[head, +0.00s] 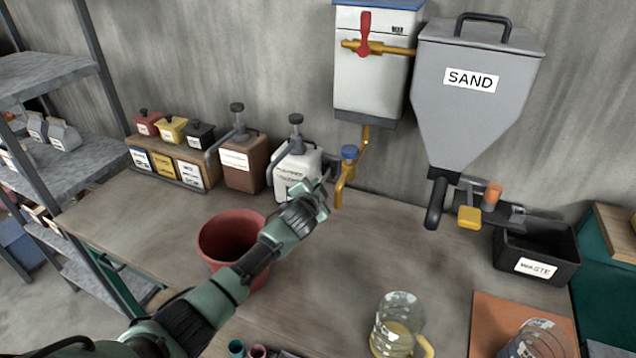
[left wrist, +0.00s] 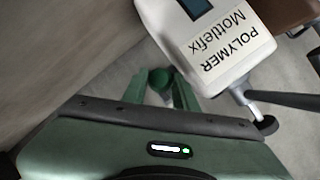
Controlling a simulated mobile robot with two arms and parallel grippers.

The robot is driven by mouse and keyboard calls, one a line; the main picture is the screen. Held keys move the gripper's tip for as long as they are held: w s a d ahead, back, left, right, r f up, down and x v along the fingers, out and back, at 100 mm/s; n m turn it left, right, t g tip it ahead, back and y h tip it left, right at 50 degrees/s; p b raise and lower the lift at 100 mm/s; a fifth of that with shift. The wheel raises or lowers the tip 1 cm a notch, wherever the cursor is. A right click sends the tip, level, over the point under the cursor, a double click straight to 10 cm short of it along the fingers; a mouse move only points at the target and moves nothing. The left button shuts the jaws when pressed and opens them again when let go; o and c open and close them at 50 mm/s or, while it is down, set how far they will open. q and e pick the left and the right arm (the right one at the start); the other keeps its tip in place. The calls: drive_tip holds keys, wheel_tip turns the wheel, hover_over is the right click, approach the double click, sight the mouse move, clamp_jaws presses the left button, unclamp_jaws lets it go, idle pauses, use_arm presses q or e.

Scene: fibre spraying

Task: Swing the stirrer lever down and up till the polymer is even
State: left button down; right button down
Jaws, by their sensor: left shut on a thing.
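The white polymer canister (head: 305,163) stands at the back of the bench, with a dark pump top on it. In the left wrist view the canister (left wrist: 222,78) fills the upper right, its label reading POLYMER Mottlefix. My left gripper (head: 323,198) is at the canister's front right side. The lever's arm is hidden. How even the polymer is does not show. My right gripper is not in view.
A red bucket (head: 215,242) stands left of my left forearm. A brass tap pipe (head: 342,188) hangs close right of my gripper. A brown pump canister (head: 240,172) stands left of the polymer. A glass jug (head: 393,325) is at the front; the bench middle is clear.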

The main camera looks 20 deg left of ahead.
use_arm(q)
drive_tip(key=shift+w+r+p, duration=0.15)
drive_tip(key=shift+r+p, duration=0.2)
drive_tip(key=shift+r, duration=1.15)
drive_tip(key=c, duration=1.4)
unclamp_jaws()
drive_tip(key=shift+f, duration=0.3)
drive_tip(key=shift+b+v, duration=0.6)
drive_tip(key=shift+v, duration=3.3)
drive_tip(key=shift+c, duration=0.3)
